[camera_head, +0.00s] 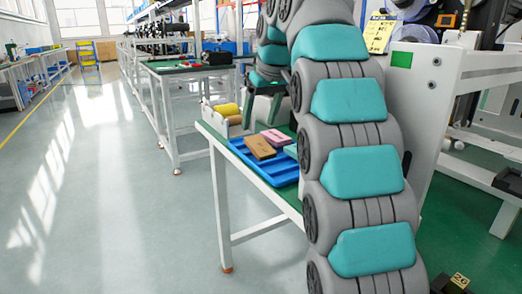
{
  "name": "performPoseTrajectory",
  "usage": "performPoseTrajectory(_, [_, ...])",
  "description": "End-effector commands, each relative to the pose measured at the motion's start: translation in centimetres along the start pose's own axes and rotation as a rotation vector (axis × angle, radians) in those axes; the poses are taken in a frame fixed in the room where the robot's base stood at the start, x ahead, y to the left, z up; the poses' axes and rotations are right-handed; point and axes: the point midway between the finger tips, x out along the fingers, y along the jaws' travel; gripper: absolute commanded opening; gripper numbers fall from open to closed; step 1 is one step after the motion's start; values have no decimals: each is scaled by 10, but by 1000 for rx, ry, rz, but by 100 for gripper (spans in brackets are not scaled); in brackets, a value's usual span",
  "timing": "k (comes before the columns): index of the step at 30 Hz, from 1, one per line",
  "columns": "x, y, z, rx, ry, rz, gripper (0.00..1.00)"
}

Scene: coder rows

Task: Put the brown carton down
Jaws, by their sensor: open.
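The brown carton (259,148) lies in the blue tray (246,156) on the near table, beside a pink box (276,137). A teal box (291,150) is to its right, partly hidden by my arm. My gripper (262,117) hangs above and behind the carton in the picture, its fingers pointing down. It is open, apart from the carton, and nothing shows between its fingers.
Yellow rolls (228,111) in a pale holder stand on the table (207,131) left of the tray. My arm hides the table's right side. A white machine frame (425,100) stands at right. The floor aisle (100,190) at left is clear.

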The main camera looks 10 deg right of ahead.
Motion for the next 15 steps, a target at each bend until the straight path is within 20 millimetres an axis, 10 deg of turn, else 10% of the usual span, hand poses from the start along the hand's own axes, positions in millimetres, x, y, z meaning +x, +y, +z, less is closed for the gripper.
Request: performPoseTrajectory(15, [36,3,3,2,-5,-1,78])
